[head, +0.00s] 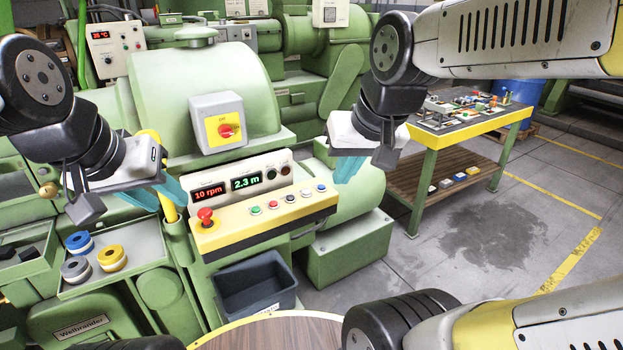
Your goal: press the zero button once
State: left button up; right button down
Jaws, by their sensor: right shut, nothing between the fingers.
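A red mushroom button (205,215) stands at the panel's left end. A dark bin (254,288) sits below. A tray (143,243) with rings is at left; a green workbench (458,127) is at right.

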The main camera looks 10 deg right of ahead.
jog(key=w+d+f+m+g+h, duration=0.1)
jog(key=w+d+f+h, duration=0.15)
jog(key=w, duration=0.65)
jog(key=w+d+f+m+g+h, duration=0.1)
jog(key=w+d+f+h, duration=0.15)
jog(key=w, duration=0.55)
jog(key=m+t+h, duration=0.1)
jog(key=h, duration=0.3)
send_over(319, 188)
notch_tip(319, 188, down, 6)
jog(key=shift+w+r, duration=0.1)
jog(key=shift+r, duration=0.05)
jog(key=shift+f, duration=4.4)
jog(key=shift+f, duration=0.1)
jog(key=shift+f, duration=0.3)
jog(key=shift+f, duration=0.4)
jog(key=shift+r, duration=0.8)
